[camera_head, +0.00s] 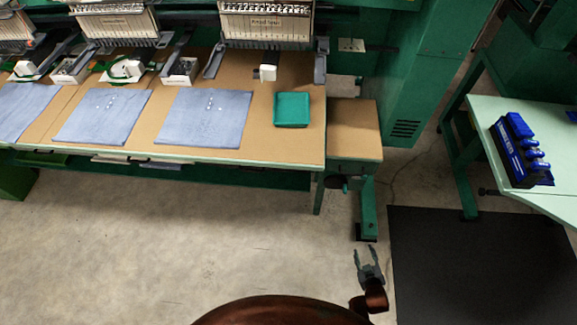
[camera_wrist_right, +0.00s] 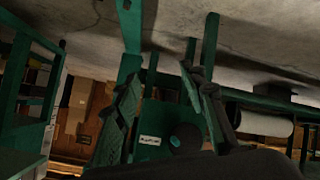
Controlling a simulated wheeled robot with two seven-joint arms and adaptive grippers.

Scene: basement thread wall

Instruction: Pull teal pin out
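I cannot make out a teal pin in either view. A teal-green tray (camera_head: 291,109) lies on the right end of the tan work table. My right gripper (camera_head: 365,254) is low in the head view, in front of the table and over the floor. Its two fingers are spread with nothing between them. In the right wrist view the open fingers (camera_wrist_right: 160,80) also show apart, with green machine frame parts behind them. My left gripper is outside the head view.
Blue cloths (camera_head: 205,118) lie on the long table (camera_head: 265,145) under the machine heads. A small white block (camera_head: 267,73) stands behind the tray. A blue rack (camera_head: 520,150) sits on the pale green table (camera_head: 490,115) at right. A black mat (camera_head: 480,265) covers floor at right; floor at left is clear.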

